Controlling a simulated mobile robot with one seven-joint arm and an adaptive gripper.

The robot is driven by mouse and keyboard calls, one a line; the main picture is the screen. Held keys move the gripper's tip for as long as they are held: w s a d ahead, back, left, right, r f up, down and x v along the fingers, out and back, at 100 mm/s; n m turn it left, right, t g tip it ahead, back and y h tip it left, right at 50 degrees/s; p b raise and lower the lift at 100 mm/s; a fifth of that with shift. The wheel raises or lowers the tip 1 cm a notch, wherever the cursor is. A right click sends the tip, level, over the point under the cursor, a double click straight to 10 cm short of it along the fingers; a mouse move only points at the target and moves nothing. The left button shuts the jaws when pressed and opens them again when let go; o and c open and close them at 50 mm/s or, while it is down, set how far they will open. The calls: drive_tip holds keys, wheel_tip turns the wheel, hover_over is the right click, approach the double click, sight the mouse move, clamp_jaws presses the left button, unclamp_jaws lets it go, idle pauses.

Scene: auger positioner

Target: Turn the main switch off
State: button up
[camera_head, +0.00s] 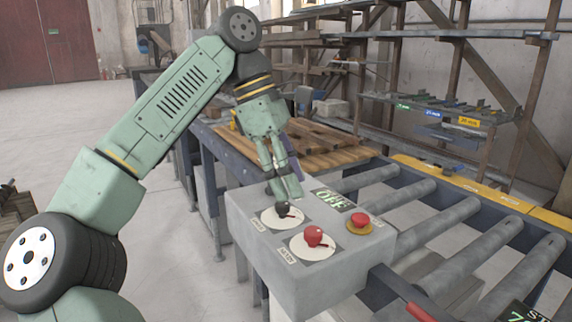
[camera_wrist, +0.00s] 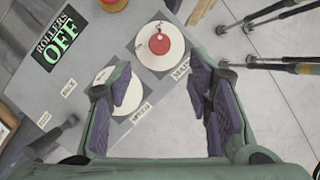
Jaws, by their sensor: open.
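The grey control box (camera_head: 303,268) carries a red rotary switch (camera_head: 313,236) on a white dial. It also shows in the wrist view (camera_wrist: 159,43), beside a label that seems to read MAIN. A second, dark knob (camera_head: 283,209) sits on another white dial farther back; in the wrist view my left finger partly covers that dial (camera_wrist: 103,76). My gripper (camera_head: 284,190) is open, with nothing between its fingers, pointing down close to the dark knob. In the wrist view the red switch lies ahead of my gripper (camera_wrist: 164,85), apart from both fingers.
A red button (camera_head: 360,219) on a yellow base sits at the box's right. A display reading ROLLERS OFF (camera_wrist: 60,40) is behind the dials. A roller conveyor (camera_head: 455,240) runs along the box's right side. Wooden boards (camera_head: 310,140) lie behind. Open floor is at left.

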drive_tip(key=shift+v, duration=1.15)
